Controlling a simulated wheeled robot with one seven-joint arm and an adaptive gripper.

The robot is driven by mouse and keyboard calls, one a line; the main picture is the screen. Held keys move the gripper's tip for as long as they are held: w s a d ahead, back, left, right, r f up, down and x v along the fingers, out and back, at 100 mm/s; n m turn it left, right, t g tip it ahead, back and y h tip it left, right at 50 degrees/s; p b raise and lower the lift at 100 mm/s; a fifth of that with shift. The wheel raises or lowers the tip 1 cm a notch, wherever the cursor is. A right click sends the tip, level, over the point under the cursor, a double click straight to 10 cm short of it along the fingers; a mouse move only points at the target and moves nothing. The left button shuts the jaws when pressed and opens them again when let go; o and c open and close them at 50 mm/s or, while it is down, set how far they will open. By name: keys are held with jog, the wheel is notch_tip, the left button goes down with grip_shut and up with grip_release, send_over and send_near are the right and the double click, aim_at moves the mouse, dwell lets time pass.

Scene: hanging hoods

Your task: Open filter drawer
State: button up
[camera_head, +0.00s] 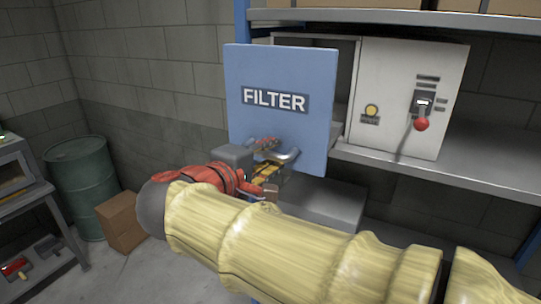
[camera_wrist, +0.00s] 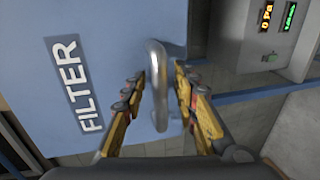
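The filter drawer has a blue front panel (camera_head: 280,70) with a white FILTER label. In the head view the panel stands forward of the white cabinet, and a dark opening shows behind its upper right edge. Its grey handle (camera_head: 287,156) is low on the panel; it also shows in the wrist view (camera_wrist: 157,85). My gripper (camera_head: 266,160) is at the handle. In the wrist view my gripper (camera_wrist: 160,85) has its yellow fingers apart, one on each side of the handle. The right finger is very near the handle; I cannot tell whether it touches.
The white cabinet (camera_head: 440,65) carries a red-knobbed lever (camera_head: 422,123) and a yellow button (camera_head: 372,110). It stands on a grey shelf (camera_head: 460,175). A green drum (camera_head: 82,185), a cardboard box (camera_head: 122,222) and a side table (camera_head: 25,200) stand at the left.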

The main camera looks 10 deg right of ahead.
jog(key=shift+a, duration=0.1)
jog(key=v, duration=1.2)
jog(key=s+f+n+g+y+b, duration=0.1)
jog(key=s+f+g+y, duration=0.2)
jog(key=f, duration=0.9)
jog(key=s+f+g+y+b, duration=0.1)
jog(key=s+f+g+y, duration=0.2)
jog(key=f, duration=0.8)
jog(key=s+d+f+m+g+y+b, duration=0.2)
jog(key=s+d+f+m+y+b, duration=0.3)
jog(key=d+f, duration=0.45)
jog(key=s+d+f+m+t+h+b, duration=0.1)
jog(key=s+d+f+m+b, duration=0.1)
jog(key=d+f+m, duration=0.3)
jog(key=shift+s+d+m+h+b, duration=0.4)
jog(key=shift+d+m+b, duration=0.45)
jog(key=shift+d, duration=0.9)
